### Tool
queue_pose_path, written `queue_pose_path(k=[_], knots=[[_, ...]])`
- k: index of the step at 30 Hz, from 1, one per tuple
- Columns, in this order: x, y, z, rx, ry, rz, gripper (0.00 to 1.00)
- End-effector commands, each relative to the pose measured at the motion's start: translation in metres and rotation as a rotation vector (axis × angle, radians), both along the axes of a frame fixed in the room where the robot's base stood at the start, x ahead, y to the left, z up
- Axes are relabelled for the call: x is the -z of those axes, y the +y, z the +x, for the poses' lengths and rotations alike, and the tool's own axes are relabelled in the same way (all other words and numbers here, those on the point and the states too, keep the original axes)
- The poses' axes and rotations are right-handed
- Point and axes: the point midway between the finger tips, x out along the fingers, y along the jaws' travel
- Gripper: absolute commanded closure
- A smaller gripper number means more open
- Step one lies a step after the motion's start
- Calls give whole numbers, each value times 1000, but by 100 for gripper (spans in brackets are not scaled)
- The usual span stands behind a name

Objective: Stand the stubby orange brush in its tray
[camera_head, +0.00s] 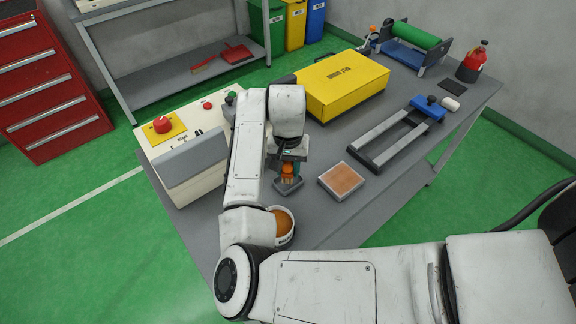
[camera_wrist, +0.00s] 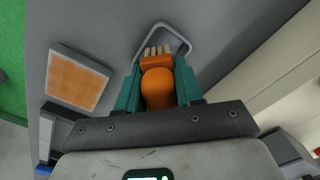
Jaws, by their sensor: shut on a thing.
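The stubby orange brush (camera_wrist: 158,88) has a rounded orange handle, an orange band and pale bristles. My gripper (camera_wrist: 158,82) is shut on it, with one teal finger on each side of the handle. The bristles point away from the wrist, toward a small grey tray (camera_wrist: 187,45), whose rim shows beyond them. In the head view the brush (camera_head: 291,170) is a small orange patch at my gripper (camera_head: 290,168), over or in the grey tray (camera_head: 290,188). I cannot tell whether the bristles touch the tray floor.
A square tray with an orange-brown pad (camera_head: 342,180) lies to the right. A white round tub with orange contents (camera_head: 284,226) is close in front. A yellow case (camera_head: 343,86) stands behind, a control box (camera_head: 180,130) at left, and a grey rail frame (camera_head: 395,138) at right.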

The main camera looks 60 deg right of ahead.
Motion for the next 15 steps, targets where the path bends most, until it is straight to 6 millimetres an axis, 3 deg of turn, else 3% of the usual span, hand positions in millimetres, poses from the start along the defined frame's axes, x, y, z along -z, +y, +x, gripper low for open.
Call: queue_pose_path(k=[12, 13, 15], knots=[[11, 0, 0, -1, 1, 0, 88], [11, 0, 0, -1, 1, 0, 62], [11, 0, 0, -1, 0, 0, 55]])
